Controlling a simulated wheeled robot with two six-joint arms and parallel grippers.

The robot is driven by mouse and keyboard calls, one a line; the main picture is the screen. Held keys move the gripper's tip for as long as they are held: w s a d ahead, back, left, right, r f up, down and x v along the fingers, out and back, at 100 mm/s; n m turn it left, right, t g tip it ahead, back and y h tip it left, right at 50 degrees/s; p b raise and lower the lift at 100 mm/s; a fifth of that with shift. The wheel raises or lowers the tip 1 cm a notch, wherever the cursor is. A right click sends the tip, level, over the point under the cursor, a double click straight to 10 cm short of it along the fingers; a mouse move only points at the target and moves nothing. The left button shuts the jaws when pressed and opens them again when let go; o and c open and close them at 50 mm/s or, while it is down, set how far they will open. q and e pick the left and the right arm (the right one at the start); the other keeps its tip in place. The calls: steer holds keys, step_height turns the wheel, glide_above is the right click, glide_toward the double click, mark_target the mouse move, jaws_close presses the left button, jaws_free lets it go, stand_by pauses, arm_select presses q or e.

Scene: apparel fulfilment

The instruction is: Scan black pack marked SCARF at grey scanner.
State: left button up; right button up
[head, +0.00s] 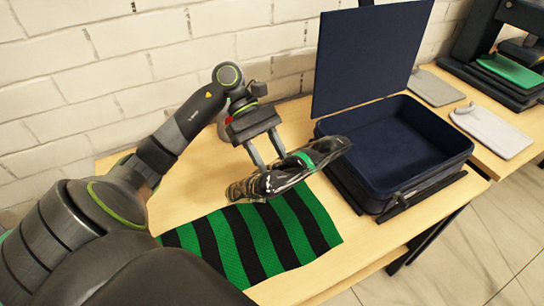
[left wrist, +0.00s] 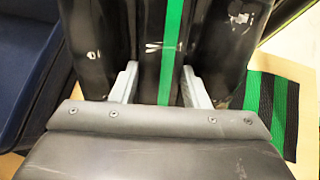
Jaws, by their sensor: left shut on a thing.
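A glossy black pack (head: 322,152) with a green stripe is gripped by my left gripper (head: 274,162). In the left wrist view the pack (left wrist: 170,55) passes between the two grey fingers, its green stripe running lengthwise. I cannot read SCARF on it. The pack is tilted and appears held above the table, between a striped cloth and an open blue case. My right gripper is not in view. I cannot tell for sure which thing is the grey scanner; a flat grey plate (head: 435,88) and a paler plate (head: 491,131) lie at the right.
The green and black striped cloth (head: 255,237) lies flat on the wooden table (head: 190,197). The open dark blue case (head: 422,175) has a tall upright lid (head: 365,55). A black machine (head: 478,45) holding a green item stands at the far right. A brick wall is behind.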

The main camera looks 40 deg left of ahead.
mark_target(291, 156)
arm_select(q)
steer(key=s+d+r, duration=0.1)
steer(key=d+r, duration=0.1)
steer(key=d, duration=0.1)
steer(key=s+d+r+p, duration=0.1)
steer(key=s+d+r, duration=0.1)
steer(key=r, duration=0.1)
steer(key=s+d+r+p, duration=0.1)
steer(key=d+r, duration=0.2)
steer(key=shift+s+d, duration=0.25)
steer(key=shift+d, duration=0.1)
steer(key=shift+a+f, duration=0.1)
